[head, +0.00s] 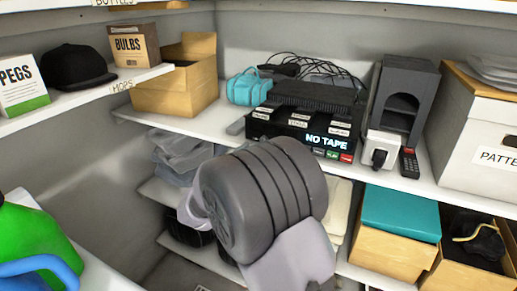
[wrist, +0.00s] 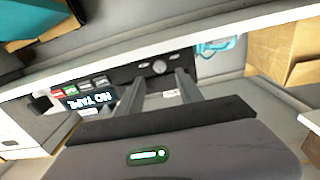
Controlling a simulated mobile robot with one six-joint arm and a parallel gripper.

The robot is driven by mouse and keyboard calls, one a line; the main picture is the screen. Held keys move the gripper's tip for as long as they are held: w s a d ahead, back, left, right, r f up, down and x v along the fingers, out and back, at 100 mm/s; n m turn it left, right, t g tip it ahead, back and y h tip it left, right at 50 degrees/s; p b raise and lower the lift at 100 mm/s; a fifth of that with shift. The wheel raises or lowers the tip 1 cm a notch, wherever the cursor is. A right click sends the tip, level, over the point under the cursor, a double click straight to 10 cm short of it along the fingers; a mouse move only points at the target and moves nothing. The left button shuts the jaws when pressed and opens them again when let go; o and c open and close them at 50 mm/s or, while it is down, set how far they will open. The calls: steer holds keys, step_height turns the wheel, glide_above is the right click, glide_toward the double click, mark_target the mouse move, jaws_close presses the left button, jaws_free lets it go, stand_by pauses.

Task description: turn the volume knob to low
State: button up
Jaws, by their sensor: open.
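The black tape deck (head: 305,97) stands on the middle shelf, with a lit "NO TAPE" display and small coloured buttons on its front. In the wrist view, which is turned over, its front panel (wrist: 120,74) carries a round grey knob (wrist: 160,67) beside small white labels. My gripper (wrist: 159,80) is open, its two fingers pointing at the panel, with the knob showing between and just beyond the fingertips. I cannot tell whether they touch it. The knob's setting is not readable. My arm hides the knob and gripper in the head view.
A white device (head: 382,150), a remote (head: 409,163) and a dark grey stand (head: 405,95) are right of the deck. A teal bag (head: 250,87) and open cardboard box (head: 178,90) are left. The shelf edge (wrist: 225,27) runs close to my fingers.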

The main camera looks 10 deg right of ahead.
mark_target(263, 140)
steer(key=x, duration=0.5)
steer(key=shift+w+d+b, duration=0.2)
steer(key=shift+w+b, duration=0.1)
steer(key=shift+w, duration=0.05)
steer(key=shift+c, duration=0.2)
jaws_close()
steer(key=shift+n+b, duration=0.8)
steer(key=shift+b, duration=0.3)
